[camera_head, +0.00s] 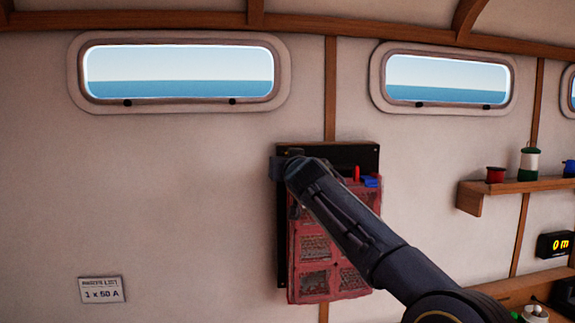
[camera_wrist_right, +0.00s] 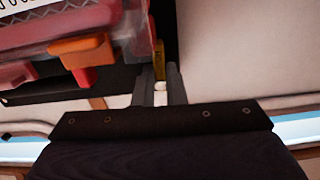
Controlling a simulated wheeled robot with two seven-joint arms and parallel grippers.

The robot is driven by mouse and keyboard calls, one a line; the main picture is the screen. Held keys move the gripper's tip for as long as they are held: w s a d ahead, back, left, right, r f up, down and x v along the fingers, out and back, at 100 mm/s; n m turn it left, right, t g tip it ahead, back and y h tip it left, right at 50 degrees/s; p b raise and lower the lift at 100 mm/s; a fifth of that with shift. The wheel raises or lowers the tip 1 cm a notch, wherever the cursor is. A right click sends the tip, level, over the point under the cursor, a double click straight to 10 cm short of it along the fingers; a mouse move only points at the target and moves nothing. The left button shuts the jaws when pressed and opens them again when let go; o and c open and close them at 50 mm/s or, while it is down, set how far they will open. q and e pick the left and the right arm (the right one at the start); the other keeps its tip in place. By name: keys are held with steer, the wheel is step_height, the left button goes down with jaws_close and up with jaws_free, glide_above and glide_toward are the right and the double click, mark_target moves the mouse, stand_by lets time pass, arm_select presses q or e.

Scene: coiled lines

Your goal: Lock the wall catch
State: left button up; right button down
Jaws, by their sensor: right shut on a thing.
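A black wall panel (camera_head: 333,154) with a red, window-patterned cover (camera_head: 328,286) is fixed to the wall in the head view. My right arm crosses in front of it, and my right gripper (camera_head: 290,168) is at the panel's upper left edge. In the right wrist view, my right gripper (camera_wrist_right: 160,90) has its fingers close together on a narrow brass-coloured piece (camera_wrist_right: 159,60), which looks like part of the wall catch. The arm and fingers hide most of the catch, so its position cannot be told. My left gripper is not in view.
Red (camera_head: 356,173) and blue (camera_head: 370,181) parts sit near the panel's top right. A paper label (camera_head: 102,290) is on the wall at lower left. A wooden shelf (camera_head: 520,187) with small items juts out at right.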

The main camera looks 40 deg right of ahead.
steer(key=shift+n, duration=0.3)
steer(key=c, duration=1.5)
jaws_free()
steer(key=shift+s+a, duration=0.1)
steer(key=shift+s, duration=0.15)
steer(key=b+v, duration=0.3)
steer(key=v, duration=0.4)
steer(key=shift+s+a+b, duration=0.1)
steer(key=shift+s+b, duration=0.05)
steer(key=shift+b, duration=0.25)
